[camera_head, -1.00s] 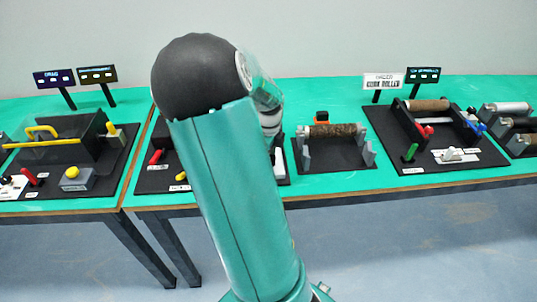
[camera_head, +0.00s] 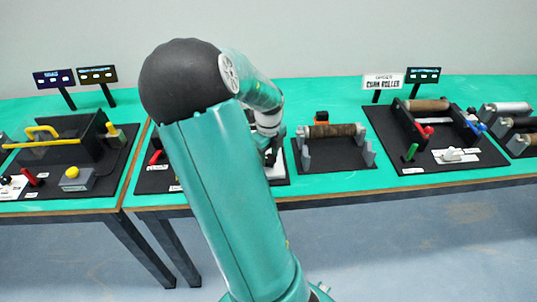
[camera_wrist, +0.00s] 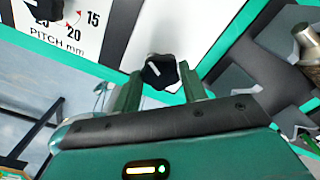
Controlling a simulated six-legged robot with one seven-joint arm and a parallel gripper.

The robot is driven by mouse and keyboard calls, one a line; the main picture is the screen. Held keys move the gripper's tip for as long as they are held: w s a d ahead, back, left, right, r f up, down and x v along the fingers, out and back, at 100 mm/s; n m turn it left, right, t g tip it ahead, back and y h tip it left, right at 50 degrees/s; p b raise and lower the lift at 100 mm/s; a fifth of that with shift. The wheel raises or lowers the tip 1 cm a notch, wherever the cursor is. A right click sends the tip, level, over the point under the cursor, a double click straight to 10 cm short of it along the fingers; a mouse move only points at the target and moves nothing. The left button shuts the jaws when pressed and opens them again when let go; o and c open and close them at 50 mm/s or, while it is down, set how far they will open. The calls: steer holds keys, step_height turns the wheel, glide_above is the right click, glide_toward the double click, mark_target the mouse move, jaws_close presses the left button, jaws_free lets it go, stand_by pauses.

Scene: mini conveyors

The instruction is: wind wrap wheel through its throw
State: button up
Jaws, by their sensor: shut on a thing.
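In the wrist view a black faceted knob (camera_wrist: 158,70) with a white pointer line sits between the two green fingers of my gripper (camera_wrist: 162,78). The gripper is shut on this knob. I see no lettering that names it as the wrap wheel. A white panel lies behind the knob. In the head view my gripper (camera_head: 270,153) is small and partly behind my arm, over the dark station left of the roller station. My arm hides much of that station, and the knob cannot be made out there.
Another black knob (camera_wrist: 44,8) sits on a dial marked "PITCH mm" at upper left. A roller on grey brackets (camera_head: 333,131) stands close to the right.

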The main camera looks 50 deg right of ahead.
mark_target(269, 158)
steer(key=o, duration=1)
steer(key=shift+c, duration=0.2)
step_height(269, 158, up, 14)
steer(key=shift+f, duration=0.1)
